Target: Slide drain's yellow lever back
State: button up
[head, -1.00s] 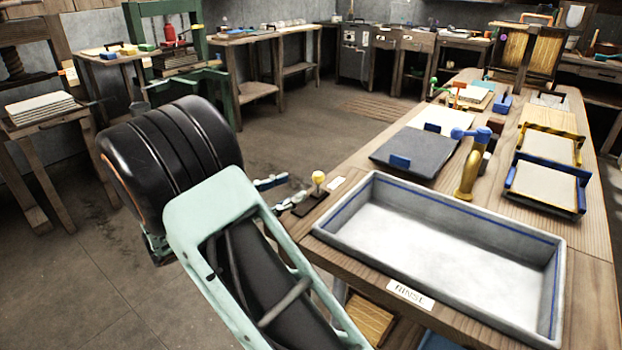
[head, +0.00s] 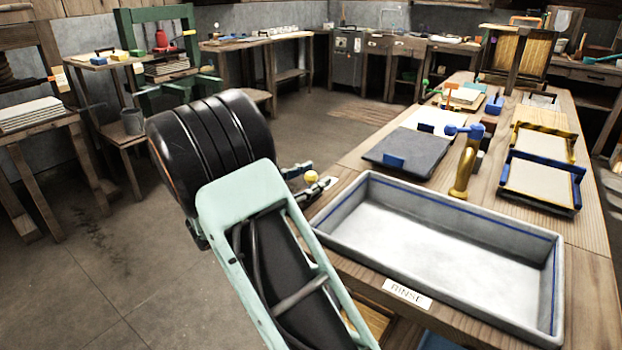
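The drain's yellow lever knob (head: 311,177) shows at the left edge of the wooden bench, just left of the rinse basin (head: 345,205). My gripper (head: 321,175) reaches in from the left over the bench edge. Its two fingers are apart, and the knob shows in the gap between them. I cannot tell whether either finger touches the lever. The lever's stem and most of its dark base are hidden behind my gripper and arm.
The grey basin with a blue line fills the bench's near part, with a rinse label (head: 407,294) on the front edge. A brass tap (head: 465,170) with a blue handle stands behind it. A dark slab (head: 407,153) and blue-edged frame (head: 543,180) lie farther back.

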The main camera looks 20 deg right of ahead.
aim_at(311, 179)
grip_shut()
dwell(0.3)
jog(key=p+v, duration=0.1)
jog(key=v, duration=0.2)
jog(key=s+p+v, duration=0.1)
jog(key=v, duration=0.2)
jog(key=shift+d+r+p, duration=0.15)
jog(key=shift+d+p, duration=0.1)
jog(key=shift+p, duration=0.1)
jog(key=shift+s+a+f, duration=0.1)
jog(key=shift+f, duration=0.1)
grip_release()
jog(key=shift+a, duration=0.1)
